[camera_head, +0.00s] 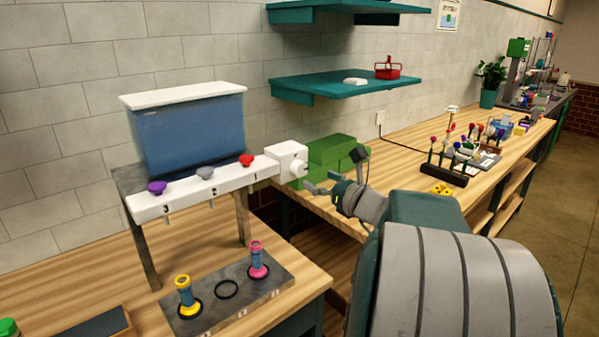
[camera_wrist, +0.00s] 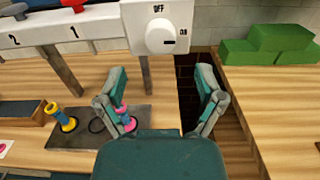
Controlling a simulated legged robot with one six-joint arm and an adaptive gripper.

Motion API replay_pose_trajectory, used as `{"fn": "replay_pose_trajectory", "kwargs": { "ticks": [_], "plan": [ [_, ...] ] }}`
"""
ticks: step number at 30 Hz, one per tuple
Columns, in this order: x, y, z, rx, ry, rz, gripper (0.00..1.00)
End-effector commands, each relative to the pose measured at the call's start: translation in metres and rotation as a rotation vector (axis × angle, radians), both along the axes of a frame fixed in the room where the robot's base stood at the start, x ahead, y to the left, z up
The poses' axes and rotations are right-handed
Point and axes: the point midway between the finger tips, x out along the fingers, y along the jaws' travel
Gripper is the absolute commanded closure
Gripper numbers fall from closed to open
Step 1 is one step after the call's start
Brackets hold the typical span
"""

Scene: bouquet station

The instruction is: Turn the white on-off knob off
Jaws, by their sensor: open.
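The white on-off knob (camera_wrist: 160,40) is round, on the face of a white box (camera_wrist: 182,14) at the right end of the dispenser bar. OFF is printed above it and ON to its right; its dark mark points right, toward ON. In the head view the knob (camera_head: 299,166) shows side-on. My gripper (camera_wrist: 161,82) is open and empty, its teal-padded fingers spread below the knob in the wrist view, apart from it. In the head view my gripper (camera_head: 322,188) is just right of and below the white box.
The bar carries purple (camera_head: 157,187), grey (camera_head: 205,172) and red (camera_head: 246,160) valves under a blue tank (camera_head: 190,135). Below, a grey plate (camera_head: 228,292) holds a yellow-blue and a pink-blue tube. Green blocks (camera_wrist: 272,45) sit on the bench at right. A gap separates the benches.

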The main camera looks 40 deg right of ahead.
Motion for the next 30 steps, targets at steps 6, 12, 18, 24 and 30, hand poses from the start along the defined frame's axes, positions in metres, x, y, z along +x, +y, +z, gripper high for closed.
{"fn": "replay_pose_trajectory", "kwargs": {
  "ticks": [6, 12, 18, 24, 30],
  "plan": [
    [0.039, 0.001, 0.0, 0.0, 0.001, 0.004, 0.13],
    [0.055, 0.001, 0.0, -0.002, 0.001, 0.002, 0.13],
    [0.057, 0.001, 0.0, -0.002, 0.001, 0.002, 0.13],
    [0.057, 0.001, 0.0, -0.002, 0.001, 0.001, 0.67],
    [0.057, 0.001, 0.0, -0.002, 0.001, 0.001, 0.96]
  ]
}}
